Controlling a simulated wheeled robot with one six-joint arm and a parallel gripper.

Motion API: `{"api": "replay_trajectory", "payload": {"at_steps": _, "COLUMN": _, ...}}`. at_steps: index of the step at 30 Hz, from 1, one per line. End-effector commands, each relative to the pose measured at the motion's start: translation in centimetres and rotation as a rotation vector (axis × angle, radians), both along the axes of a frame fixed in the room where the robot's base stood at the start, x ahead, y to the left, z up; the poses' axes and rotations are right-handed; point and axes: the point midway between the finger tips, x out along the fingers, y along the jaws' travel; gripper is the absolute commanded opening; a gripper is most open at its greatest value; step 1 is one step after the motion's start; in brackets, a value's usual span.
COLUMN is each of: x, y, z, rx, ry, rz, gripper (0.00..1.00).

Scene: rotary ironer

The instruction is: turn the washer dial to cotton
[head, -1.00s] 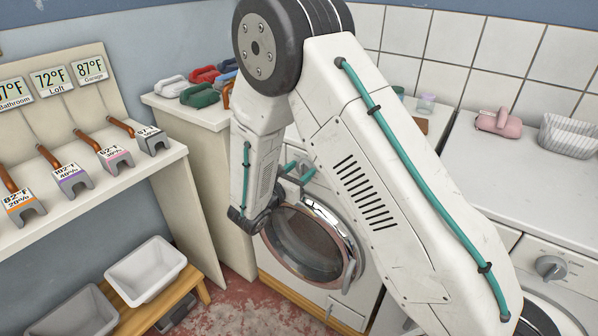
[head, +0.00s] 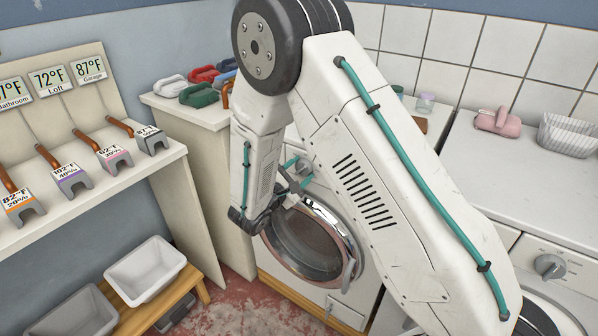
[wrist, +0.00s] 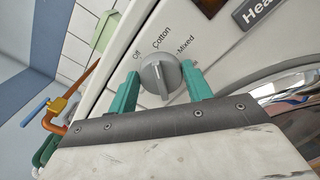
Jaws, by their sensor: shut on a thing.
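The washer dial (wrist: 160,76) is a round grey knob with a raised ridge on the white panel. The labels Off, Cotton and Mixed are printed around its upper side. The ridge's upper end lies around Off and Cotton; I cannot tell which it marks exactly. My gripper (wrist: 161,84) has its teal fingers on either side of the dial and is shut on it. In the head view my gripper (head: 296,174) is at the upper front of the white washer (head: 345,310), above its round door (head: 305,245). My arm hides much of the washer.
The door's chrome rim (wrist: 292,92) is close to the right of my gripper in the wrist view. A shelf with tagged grey holders (head: 75,180) and a bench with a white bin (head: 146,270) stand at the left. A second machine's knob (head: 549,267) is at the right.

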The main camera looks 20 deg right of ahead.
Motion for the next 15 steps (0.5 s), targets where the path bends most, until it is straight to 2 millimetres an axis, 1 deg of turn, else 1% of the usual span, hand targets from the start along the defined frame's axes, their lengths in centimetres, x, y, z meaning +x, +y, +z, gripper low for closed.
{"api": "replay_trajectory", "payload": {"at_steps": 6, "x": 0.03, "y": 0.02, "z": 0.02, "rx": 0.047, "ry": -0.066, "rz": 0.002, "gripper": 0.27}}
{"api": "replay_trajectory", "payload": {"at_steps": 15, "x": 0.01, "y": 0.02, "z": 0.01, "rx": 0.065, "ry": -0.092, "rz": 0.002, "gripper": 0.27}}
